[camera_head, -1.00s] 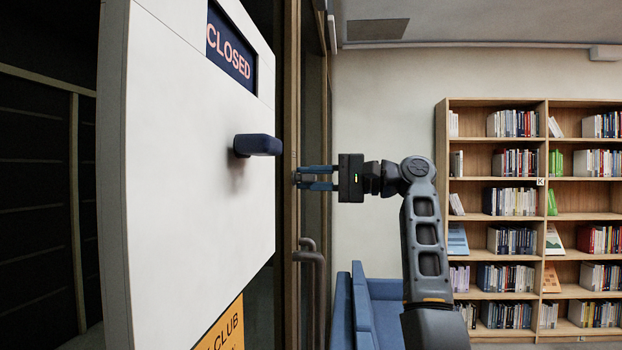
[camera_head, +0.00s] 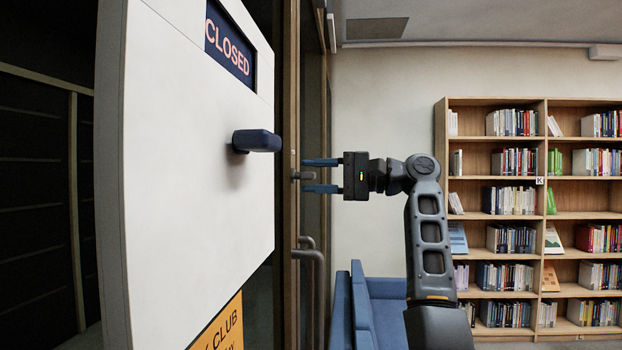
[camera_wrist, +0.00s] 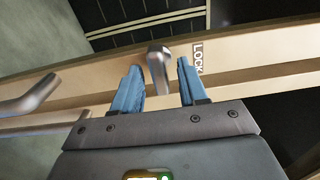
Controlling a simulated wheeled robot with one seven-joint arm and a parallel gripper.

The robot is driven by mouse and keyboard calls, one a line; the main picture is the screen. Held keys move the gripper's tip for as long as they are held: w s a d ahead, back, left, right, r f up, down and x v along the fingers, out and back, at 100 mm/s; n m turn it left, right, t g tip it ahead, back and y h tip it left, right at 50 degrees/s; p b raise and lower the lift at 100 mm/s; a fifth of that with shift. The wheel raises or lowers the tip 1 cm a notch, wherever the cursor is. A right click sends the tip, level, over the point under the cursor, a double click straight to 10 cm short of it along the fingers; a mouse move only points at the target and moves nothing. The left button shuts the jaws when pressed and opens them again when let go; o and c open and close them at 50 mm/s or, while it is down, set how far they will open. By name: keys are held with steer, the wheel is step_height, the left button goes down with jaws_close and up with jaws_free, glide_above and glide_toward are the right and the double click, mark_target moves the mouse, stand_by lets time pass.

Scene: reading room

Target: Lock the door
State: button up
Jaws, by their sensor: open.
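The door's wooden edge (camera_head: 292,120) stands upright left of my gripper (camera_head: 320,175). A small grey metal lock lever (camera_head: 302,176) sticks out from it. In the wrist view the lever (camera_wrist: 158,66) lies between my two blue fingertips, with a gap on each side. A label reading "LOCK" (camera_wrist: 197,58) is on the wood beside the right finger. My gripper (camera_wrist: 158,92) is open and holds nothing. A grey door pull handle (camera_head: 318,290) is below the lever, and it also shows in the wrist view (camera_wrist: 30,97).
A large white panel (camera_head: 190,170) with a dark blue knob (camera_head: 257,141) and a "CLOSED" sign (camera_head: 228,45) fills the left foreground. A blue sofa (camera_head: 380,300) is below my arm. A bookshelf (camera_head: 545,240) stands at the right, against the back wall.

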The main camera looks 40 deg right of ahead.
steer(key=b+v, duration=0.1)
steer(key=v, duration=0.5)
steer(key=shift+s+d+b, duration=0.25)
steer(key=shift+s+b, duration=0.05)
